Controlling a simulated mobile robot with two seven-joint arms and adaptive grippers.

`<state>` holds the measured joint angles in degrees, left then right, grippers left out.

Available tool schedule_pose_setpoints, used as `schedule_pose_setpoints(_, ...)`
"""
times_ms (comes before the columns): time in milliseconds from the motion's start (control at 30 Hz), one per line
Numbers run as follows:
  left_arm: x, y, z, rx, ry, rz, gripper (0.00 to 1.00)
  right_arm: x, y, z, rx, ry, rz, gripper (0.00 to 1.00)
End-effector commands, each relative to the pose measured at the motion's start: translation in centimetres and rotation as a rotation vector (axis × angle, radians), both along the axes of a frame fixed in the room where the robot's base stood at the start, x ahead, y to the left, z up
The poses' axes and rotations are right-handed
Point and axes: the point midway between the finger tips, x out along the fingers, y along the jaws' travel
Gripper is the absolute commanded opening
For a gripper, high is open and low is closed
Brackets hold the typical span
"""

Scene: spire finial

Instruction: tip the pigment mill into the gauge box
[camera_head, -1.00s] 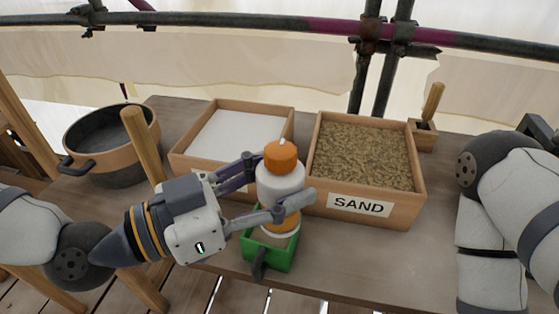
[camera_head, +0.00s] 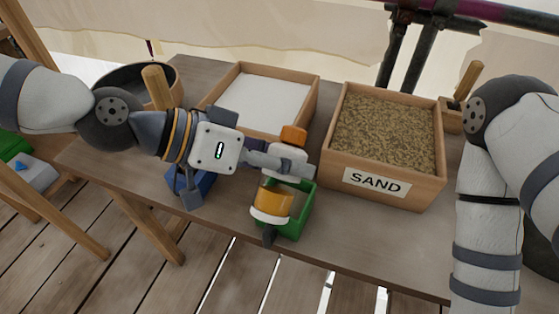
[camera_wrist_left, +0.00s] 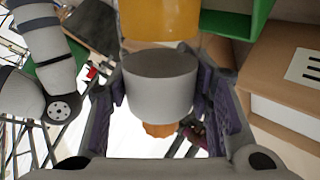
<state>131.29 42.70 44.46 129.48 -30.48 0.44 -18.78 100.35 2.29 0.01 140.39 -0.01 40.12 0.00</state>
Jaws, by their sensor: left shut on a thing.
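The pigment mill (camera_head: 272,201) has an orange knob, a white body and an amber section with a pale rim. My left gripper (camera_head: 286,163) is shut around its white body, which also shows between the fingers in the left wrist view (camera_wrist_left: 158,82). The mill is tilted, with the knob up and away and the amber end low towards the front. The amber end is over the green gauge box (camera_head: 300,218) in the head view and hides part of its inside. The box also shows in the left wrist view (camera_wrist_left: 226,22). My right gripper is out of view.
The sand box (camera_head: 388,186) stands right of the gauge box. Behind are a box of white material (camera_head: 313,98) and a dark pot (camera_head: 106,84). A blue object (camera_head: 204,183) sits below my left wrist. The bench front right is clear.

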Motion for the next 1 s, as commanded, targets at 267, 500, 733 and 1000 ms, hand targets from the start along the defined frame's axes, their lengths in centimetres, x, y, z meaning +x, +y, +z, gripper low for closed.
schedule_pose_setpoints(267,2.2,-0.9,-1.0,0.192,0.509,0.003,0.15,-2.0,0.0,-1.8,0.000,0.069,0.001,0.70)
schedule_pose_setpoints(500,3.0,-1.3,-1.5,0.305,0.816,-0.001,0.15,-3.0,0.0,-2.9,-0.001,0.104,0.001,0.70)
schedule_pose_setpoints(733,3.1,-1.2,-1.3,0.323,0.864,0.000,0.15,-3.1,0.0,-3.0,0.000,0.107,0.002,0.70)
schedule_pose_setpoints(1000,3.1,-1.2,-1.2,0.324,0.860,0.000,0.15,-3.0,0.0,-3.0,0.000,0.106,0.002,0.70)
